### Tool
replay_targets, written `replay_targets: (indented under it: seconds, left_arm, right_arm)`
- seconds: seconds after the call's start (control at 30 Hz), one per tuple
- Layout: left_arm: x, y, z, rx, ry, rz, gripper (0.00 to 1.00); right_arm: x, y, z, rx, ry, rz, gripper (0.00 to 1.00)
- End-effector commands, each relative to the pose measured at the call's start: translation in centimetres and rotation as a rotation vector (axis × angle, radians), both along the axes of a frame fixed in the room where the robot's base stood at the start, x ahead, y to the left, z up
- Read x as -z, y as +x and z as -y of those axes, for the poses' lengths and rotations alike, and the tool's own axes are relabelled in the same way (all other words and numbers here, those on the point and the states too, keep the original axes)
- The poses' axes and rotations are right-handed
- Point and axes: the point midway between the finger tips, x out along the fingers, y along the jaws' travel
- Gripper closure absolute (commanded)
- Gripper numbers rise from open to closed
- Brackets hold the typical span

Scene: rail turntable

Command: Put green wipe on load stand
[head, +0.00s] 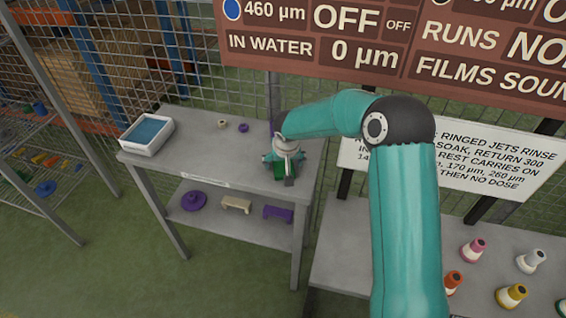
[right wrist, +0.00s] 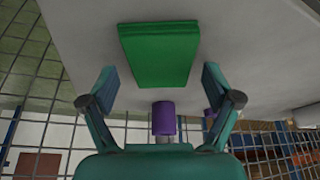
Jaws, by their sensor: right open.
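The green wipe (right wrist: 160,52) lies flat on the grey table top, a folded rectangular pad seen between and beyond my open fingers in the right wrist view. In the head view a bit of the green wipe (head: 279,172) shows under my right gripper (head: 284,168), which hides most of it. The right gripper (right wrist: 160,80) is open and empty, its fingers on either side of the wipe and apart from it. I cannot tell which thing is the load stand. My left gripper is not in view.
A white tray with blue inside (head: 146,134) stands at the table's left end. A small beige ring (head: 222,124) and a purple one (head: 243,128) lie at the back. The lower shelf holds a purple disc (head: 194,201) and stands. Bottles (head: 511,297) stand at right.

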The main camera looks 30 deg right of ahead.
Motion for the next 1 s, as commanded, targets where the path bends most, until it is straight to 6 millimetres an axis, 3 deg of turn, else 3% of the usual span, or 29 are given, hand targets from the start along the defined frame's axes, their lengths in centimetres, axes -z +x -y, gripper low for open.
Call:
replay_targets:
  seconds: [0.4,0.6,1.0]
  left_arm:
    - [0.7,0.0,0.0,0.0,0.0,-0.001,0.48]
    - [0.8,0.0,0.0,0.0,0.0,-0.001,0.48]
    - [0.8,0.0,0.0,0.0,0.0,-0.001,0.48]
  right_arm:
    - [-7.2,-2.6,-1.3,0.0,-0.001,0.006,0.11]
    - [-9.9,-3.6,-1.8,0.001,-0.001,0.004,0.11]
    - [-10.8,-4.1,-2.0,0.001,0.0,0.001,0.11]
